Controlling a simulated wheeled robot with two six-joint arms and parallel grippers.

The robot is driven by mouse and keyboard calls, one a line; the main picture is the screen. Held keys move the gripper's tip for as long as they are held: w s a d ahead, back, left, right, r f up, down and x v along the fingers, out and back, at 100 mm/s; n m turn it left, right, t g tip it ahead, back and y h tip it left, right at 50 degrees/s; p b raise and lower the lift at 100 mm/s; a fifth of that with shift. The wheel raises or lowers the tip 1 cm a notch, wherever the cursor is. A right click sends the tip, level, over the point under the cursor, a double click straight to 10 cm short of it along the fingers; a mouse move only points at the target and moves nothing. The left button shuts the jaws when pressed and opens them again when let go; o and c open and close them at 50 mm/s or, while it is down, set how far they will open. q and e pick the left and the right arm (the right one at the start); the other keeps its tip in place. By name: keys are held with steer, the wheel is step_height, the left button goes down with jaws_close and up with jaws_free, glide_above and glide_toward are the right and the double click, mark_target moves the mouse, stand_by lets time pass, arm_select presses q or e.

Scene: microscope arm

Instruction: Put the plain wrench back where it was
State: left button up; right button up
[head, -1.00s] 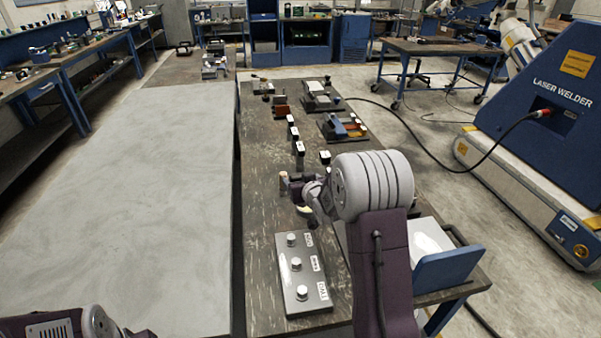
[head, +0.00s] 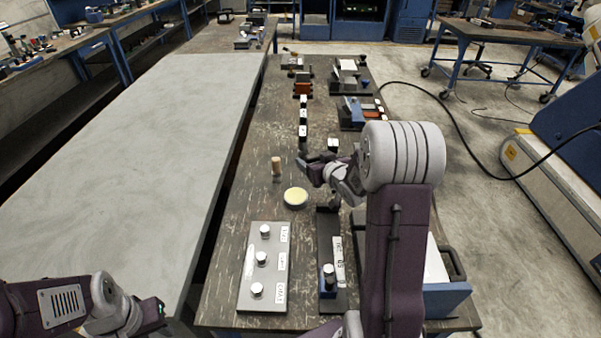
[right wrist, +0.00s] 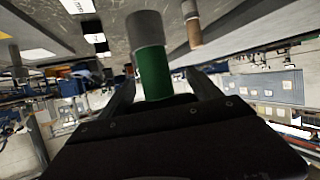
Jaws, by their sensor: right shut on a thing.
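My right gripper (head: 312,172) is over the middle of the dark bench, right of a small wooden cylinder (head: 276,167) and beyond a round cream disc (head: 296,197). In the right wrist view its fingers (right wrist: 160,88) are shut on a green cylindrical piece with a grey end (right wrist: 152,62). I cannot tell whether this piece is part of the plain wrench. No wrench shape is clear in either view. My left gripper (head: 152,310) is low at the left over the pale table; its fingers are too unclear to read.
A light plate with three knobs (head: 250,290) and a narrow dark plate with a knob (head: 326,240) lie on the near bench. Several small blocks (head: 303,115) stand in a row farther back. A blue tray (head: 445,300) is at the right, partly behind my arm.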

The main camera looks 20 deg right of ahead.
steer(key=x, duration=0.5)
steer(key=f+x, duration=0.1)
steer(key=x, duration=0.4)
steer(key=s+f+x, duration=0.1)
steer(key=x, duration=0.5)
steer(key=shift+w+d+b, duration=0.15)
steer(key=shift+b, duration=0.15)
steer(key=shift+f, duration=0.1)
steer(key=o, duration=2)
steer(key=shift+f, duration=0.15)
steer(key=shift+s, duration=0.2)
